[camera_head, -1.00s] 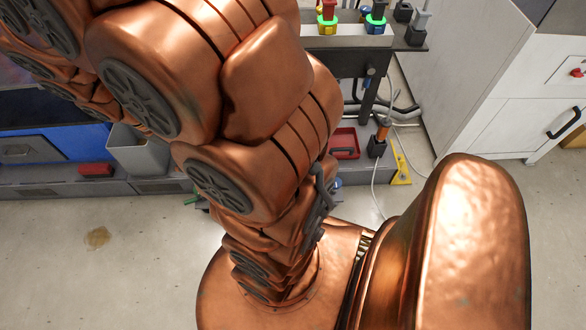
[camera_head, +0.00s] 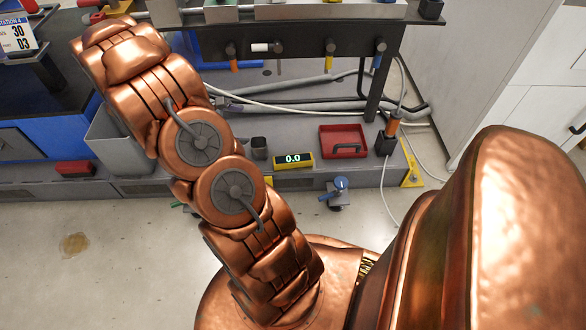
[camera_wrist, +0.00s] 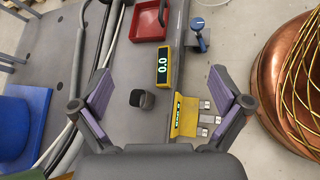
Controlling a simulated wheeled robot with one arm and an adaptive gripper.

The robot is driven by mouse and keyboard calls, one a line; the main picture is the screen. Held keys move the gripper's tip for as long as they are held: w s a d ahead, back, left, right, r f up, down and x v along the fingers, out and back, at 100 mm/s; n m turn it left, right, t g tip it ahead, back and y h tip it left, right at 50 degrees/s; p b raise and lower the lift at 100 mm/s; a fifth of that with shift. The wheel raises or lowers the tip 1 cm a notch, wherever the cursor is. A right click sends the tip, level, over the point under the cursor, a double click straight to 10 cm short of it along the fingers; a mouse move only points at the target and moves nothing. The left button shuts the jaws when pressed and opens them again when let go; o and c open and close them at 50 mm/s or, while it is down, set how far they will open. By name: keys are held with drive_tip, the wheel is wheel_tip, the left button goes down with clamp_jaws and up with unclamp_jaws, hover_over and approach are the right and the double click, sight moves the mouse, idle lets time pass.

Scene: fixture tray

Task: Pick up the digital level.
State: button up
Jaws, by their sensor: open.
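The digital level (camera_head: 293,160) is a small yellow block with a dark display reading 0.0. It lies on the grey low platform, near its front edge. In the wrist view the level (camera_wrist: 163,66) is upper centre, beyond the fingertips and nothing touches it. My gripper (camera_wrist: 165,95) is open and empty, with purple-padded fingers wide apart to the left and right. In the head view my gripper is hidden behind my arm.
A dark cup (camera_wrist: 142,98) and a yellow bracket (camera_wrist: 185,116) stand near the level. A red tray (camera_head: 343,142) lies right of it. A blue-topped clamp (camera_head: 340,188) sits at the platform's front edge. Cables (camera_head: 300,105) run behind.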

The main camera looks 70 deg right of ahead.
drive_tip(key=d+f+n+h+b, duration=0.1)
drive_tip(key=d+f+b, duration=0.25)
drive_tip(key=f, duration=0.45)
drive_tip(key=d+f+n+b, duration=0.15)
drive_tip(key=d+f, duration=0.25)
drive_tip(key=f, duration=0.4)
drive_tip(key=n+h+b, duration=0.2)
drive_tip(key=n+b, duration=0.1)
drive_tip(key=b, duration=0.4)
approach(292, 158)
drive_tip(key=shift+s+d+f, duration=0.2)
drive_tip(key=shift+s+d, duration=0.1)
drive_tip(key=shift+d, duration=0.25)
drive_tip(key=shift+s+d+f, duration=0.35)
drive_tip(key=shift+d+f, duration=0.05)
drive_tip(key=b+x, duration=0.3)
drive_tip(key=x, duration=0.2)
drive_tip(key=shift+s+f, duration=0.15)
drive_tip(key=shift+s+d+f, duration=0.1)
drive_tip(key=shift+s+d, duration=0.25)
drive_tip(key=shift+d, duration=0.2)
drive_tip(key=c, duration=1.8)
